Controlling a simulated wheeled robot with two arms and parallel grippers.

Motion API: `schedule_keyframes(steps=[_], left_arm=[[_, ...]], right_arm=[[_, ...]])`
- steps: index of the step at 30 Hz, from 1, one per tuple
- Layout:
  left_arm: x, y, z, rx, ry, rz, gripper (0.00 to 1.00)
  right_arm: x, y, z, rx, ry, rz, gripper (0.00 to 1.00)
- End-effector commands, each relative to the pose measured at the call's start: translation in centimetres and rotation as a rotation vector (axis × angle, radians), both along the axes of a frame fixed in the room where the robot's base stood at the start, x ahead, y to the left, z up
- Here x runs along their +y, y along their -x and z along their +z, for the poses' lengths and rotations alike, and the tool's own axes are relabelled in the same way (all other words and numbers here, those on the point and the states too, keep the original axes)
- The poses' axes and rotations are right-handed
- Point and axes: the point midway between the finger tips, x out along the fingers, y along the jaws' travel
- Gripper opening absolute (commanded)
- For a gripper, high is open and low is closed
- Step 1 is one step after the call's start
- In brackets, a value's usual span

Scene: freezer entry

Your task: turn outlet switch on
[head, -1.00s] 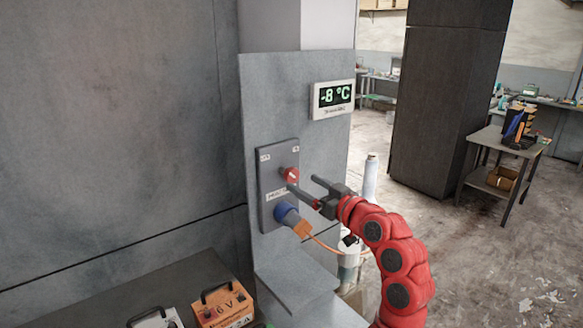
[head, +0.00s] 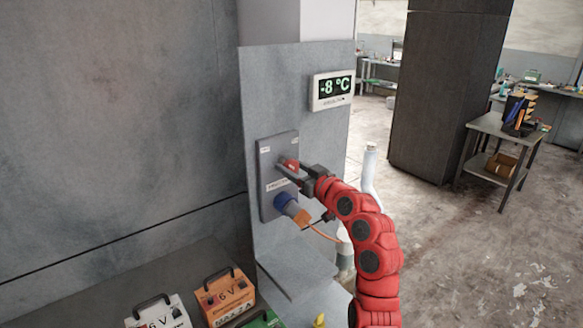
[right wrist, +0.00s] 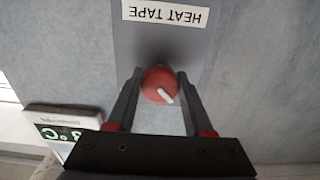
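The outlet box is a grey panel (head: 268,205) on the upright board, with a red round switch knob (head: 291,165) near its top and a blue plug (head: 287,205) below. In the right wrist view the red knob (right wrist: 160,86) has a white pointer mark set aslant, and a "HEAT TAPE" label (right wrist: 166,14) beyond it. My right gripper (head: 287,170) is at the knob. In the right wrist view its two fingers (right wrist: 158,90) stand open on either side of the knob. Whether they touch it I cannot tell. My left gripper is not in view.
A display reading -8 °C (head: 333,90) is above the box. An orange cable (head: 325,234) runs from the plug under my right arm. Battery boxes, one orange (head: 226,295) and one white (head: 160,312), stand at lower left. Open floor lies to the right.

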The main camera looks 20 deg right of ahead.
Motion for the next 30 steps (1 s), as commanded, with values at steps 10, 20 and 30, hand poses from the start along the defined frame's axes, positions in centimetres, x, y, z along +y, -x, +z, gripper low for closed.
schedule_keyframes(steps=[10,20,30], left_arm=[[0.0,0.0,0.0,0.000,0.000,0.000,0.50],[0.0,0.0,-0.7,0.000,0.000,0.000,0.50],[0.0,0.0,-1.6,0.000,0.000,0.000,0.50]], right_arm=[[0.0,0.0,0.0,0.001,-0.004,0.000,0.00],[0.0,0.0,-0.1,0.037,-0.106,-0.001,0.00],[0.0,0.0,-0.1,0.138,-0.378,0.001,0.00]])
